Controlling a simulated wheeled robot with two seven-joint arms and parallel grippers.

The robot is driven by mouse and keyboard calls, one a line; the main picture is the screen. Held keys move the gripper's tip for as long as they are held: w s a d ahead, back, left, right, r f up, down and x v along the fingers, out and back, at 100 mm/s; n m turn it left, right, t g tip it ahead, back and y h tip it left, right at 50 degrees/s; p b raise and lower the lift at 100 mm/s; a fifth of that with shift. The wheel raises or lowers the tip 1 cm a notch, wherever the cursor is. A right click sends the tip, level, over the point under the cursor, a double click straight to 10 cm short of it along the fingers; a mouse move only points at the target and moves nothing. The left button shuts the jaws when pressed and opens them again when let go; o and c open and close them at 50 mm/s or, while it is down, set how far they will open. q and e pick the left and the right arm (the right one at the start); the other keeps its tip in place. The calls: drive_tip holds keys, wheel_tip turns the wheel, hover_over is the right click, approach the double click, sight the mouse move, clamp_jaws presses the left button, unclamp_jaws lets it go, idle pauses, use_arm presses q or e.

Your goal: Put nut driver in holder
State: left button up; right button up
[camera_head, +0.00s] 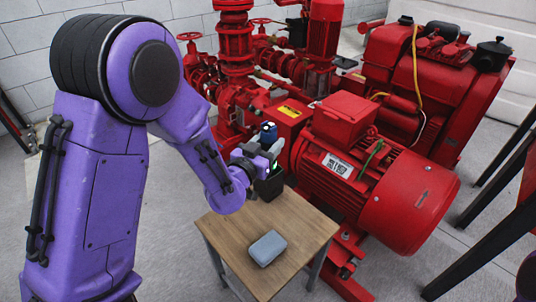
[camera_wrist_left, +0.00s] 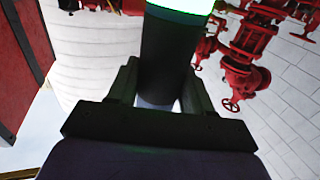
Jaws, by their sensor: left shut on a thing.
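My left gripper (camera_head: 272,152) is above the far edge of the wooden table. It is shut on the nut driver, whose dark cylinder (camera_wrist_left: 168,62) stands between the two fingers in the left wrist view. A teal band and a bright green glow show at the cylinder's upper end, cut off by the frame edge. In the head view a dark blue cylinder (camera_head: 268,132), apparently part of the tool, rises over the gripper. A black box-like holder (camera_head: 268,188) is just below the gripper at the table's far edge. I cannot tell whether tool and holder touch. My right gripper is out of view.
A blue-grey case (camera_head: 267,248) lies on the table (camera_head: 228,240), with bare wood around it. A large red motor (camera_head: 370,180) stands close on the right. Red pipes and valves (camera_head: 235,70) stand behind. Dark slanted beams (camera_head: 490,240) are at the far right.

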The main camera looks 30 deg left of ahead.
use_arm(q)
drive_tip(key=shift+f, duration=0.9)
drive_tip(key=shift+w, duration=0.1)
drive_tip(key=shift+r, duration=0.1)
